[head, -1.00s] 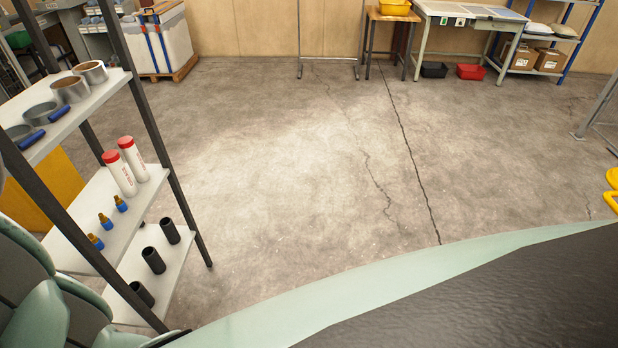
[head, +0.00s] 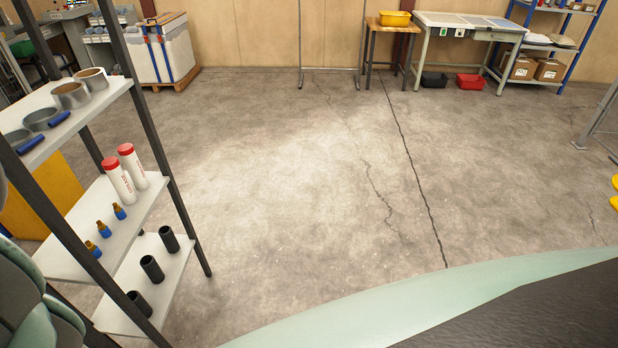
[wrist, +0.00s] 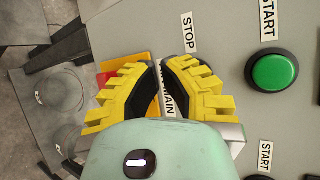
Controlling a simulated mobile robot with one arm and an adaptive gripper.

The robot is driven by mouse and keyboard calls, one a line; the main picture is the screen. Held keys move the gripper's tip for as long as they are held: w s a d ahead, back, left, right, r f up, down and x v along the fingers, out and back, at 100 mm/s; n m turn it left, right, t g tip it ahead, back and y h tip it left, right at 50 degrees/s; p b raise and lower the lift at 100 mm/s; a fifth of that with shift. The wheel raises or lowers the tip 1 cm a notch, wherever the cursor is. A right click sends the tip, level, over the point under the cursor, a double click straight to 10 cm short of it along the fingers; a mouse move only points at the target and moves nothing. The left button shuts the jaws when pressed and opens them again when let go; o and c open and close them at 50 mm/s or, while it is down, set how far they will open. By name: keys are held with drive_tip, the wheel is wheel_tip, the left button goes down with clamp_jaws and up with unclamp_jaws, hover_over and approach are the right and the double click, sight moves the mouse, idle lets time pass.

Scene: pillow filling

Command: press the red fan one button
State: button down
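My gripper (wrist: 162,66) has yellow ribbed fingers with black pads. It hovers over a grey control panel (wrist: 225,28) in the wrist view. The tips are close together, with a narrow gap through which a partly covered label ending in "MAIN" (wrist: 168,103) shows. A red-orange part (wrist: 105,77) with a yellow-orange part beside it lies behind the left finger, mostly hidden. I cannot tell whether it is a fan button or whether I touch it. No button clearly labelled fan one is visible. The gripper is out of the head view.
A green button (wrist: 274,70) under a START label (wrist: 268,20) is right of my gripper; a STOP label (wrist: 188,33) is above. In the head view, a shelf rack (head: 150,199) with tubes stands at left. The concrete floor (head: 290,180) ahead is clear. A workbench (head: 470,22) stands behind.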

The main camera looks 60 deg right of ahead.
drive_tip(key=c, duration=1.7)
unclamp_jaws()
drive_tip(key=shift+w+d, duration=0.1)
clamp_jaws()
drive_tip(key=shift+w+a, duration=0.25)
drive_tip(key=shift+w, duration=0.1)
drive_tip(key=shift+w+a+b, duration=0.25)
drive_tip(key=shift+w+b, duration=0.15)
drive_tip(key=shift+w, duration=0.05)
drive_tip(key=shift+s+d+p, duration=0.3)
drive_tip(key=shift+s+d, duration=0.2)
drive_tip(key=shift+s, duration=0.3)
